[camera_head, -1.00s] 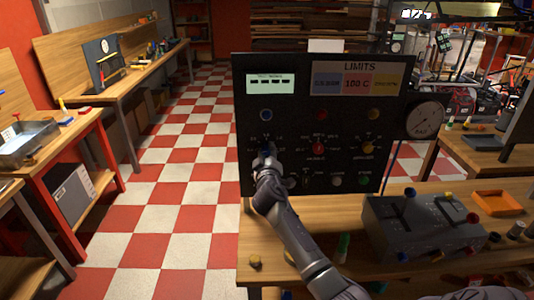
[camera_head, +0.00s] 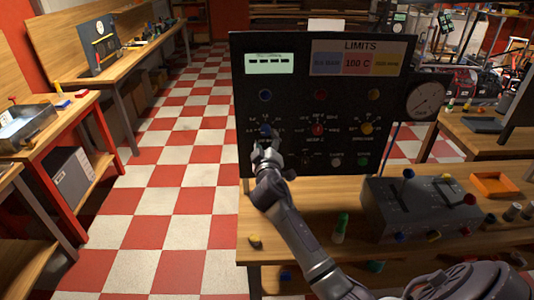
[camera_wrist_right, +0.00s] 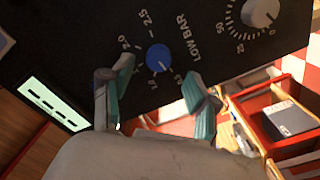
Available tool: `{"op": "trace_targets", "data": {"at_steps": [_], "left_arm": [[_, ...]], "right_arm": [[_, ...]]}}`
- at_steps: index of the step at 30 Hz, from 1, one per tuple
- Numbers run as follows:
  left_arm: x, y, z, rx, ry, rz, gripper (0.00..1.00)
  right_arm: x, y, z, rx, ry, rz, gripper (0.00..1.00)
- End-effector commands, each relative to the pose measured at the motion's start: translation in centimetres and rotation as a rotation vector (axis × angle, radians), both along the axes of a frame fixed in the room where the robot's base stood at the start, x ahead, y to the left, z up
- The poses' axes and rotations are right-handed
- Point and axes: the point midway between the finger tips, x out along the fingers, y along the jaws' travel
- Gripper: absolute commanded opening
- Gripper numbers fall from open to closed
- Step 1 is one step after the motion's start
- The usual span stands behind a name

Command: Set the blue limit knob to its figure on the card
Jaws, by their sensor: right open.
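The blue limit knob (camera_wrist_right: 158,58) sits on the black panel, beside the words LOW BAR. Its white mark points to the lower right in the wrist view, roughly toward the 0.5 figure. In the head view the knob (camera_head: 265,130) shows just above my fingertips. My right gripper (camera_head: 265,143) is open in front of it. In the wrist view its fingers (camera_wrist_right: 159,70) stand either side of the knob, apart from it. The LIMITS card (camera_head: 358,61) has blue, red and yellow fields; the red reads 100 C, the blue is too blurred to read. My left gripper is out of view.
A red knob (camera_head: 318,129) and a yellow knob (camera_head: 366,128) are to the right on the panel. A lit display (camera_head: 269,63) is at its upper left and a round gauge (camera_head: 426,97) at its right edge. A grey switch box (camera_head: 420,210) stands on the bench.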

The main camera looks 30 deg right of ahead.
Motion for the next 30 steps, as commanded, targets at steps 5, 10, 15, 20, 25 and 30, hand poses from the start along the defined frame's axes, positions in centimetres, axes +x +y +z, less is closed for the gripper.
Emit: {"op": "trace_targets", "data": {"at_steps": [5, 10, 15, 20, 25, 30], "left_arm": [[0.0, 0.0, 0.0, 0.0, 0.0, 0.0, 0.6], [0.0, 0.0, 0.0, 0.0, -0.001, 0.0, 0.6], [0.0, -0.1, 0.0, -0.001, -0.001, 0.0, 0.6], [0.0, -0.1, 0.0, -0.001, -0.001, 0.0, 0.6], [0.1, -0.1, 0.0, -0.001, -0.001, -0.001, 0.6], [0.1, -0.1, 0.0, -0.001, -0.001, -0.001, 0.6]], "right_arm": [[-3.3, 2.0, -0.1, 0.002, 0.001, 0.0, 0.6], [-5.3, 3.2, -0.1, 0.0, 0.002, 0.0, 0.6], [-6.0, 3.6, 0.0, 0.0, 0.001, -0.001, 0.6], [-6.0, 3.6, 0.0, 0.0, 0.001, -0.001, 0.6], [-6.0, 3.6, 0.0, 0.0, 0.001, -0.001, 0.6], [-6.0, 3.6, 0.0, 0.0, 0.001, -0.001, 0.6]]}}
